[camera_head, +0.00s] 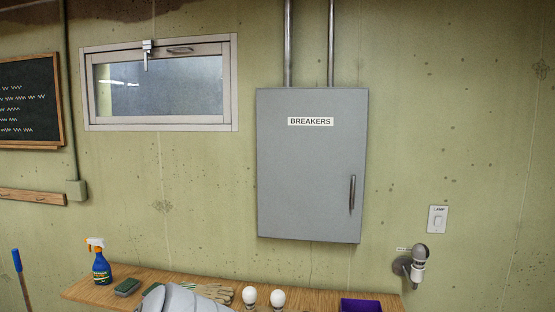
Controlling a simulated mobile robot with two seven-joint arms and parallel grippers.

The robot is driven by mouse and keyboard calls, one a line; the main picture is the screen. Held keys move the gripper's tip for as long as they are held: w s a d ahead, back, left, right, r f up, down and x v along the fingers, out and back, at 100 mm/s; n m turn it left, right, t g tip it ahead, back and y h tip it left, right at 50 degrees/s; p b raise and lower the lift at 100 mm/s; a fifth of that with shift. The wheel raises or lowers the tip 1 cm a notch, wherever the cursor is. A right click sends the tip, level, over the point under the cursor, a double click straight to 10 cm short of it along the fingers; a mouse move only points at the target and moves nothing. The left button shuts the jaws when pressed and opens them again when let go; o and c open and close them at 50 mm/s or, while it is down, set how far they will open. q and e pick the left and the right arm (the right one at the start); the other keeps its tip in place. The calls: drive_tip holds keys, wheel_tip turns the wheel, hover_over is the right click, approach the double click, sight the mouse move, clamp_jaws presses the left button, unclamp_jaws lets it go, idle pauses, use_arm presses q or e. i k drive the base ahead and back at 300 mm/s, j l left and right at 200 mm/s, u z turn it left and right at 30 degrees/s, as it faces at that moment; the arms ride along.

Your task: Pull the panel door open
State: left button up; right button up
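The grey panel door (305,175) is on the wall box right of the picture's middle. It looks closed and carries a white label reading "BREAKERS" (310,121). A dark vertical bar handle (352,194) is on its lower right side. Neither of my grippers is in view, and nothing touches the door or its handle. A grey rounded shape at the bottom edge is cut off, and I cannot tell what it is.
A wall lamp (415,264) and a switch (437,219) are at the right.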

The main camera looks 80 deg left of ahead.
sight(311, 143)
drive_tip(key=u, duration=2.25)
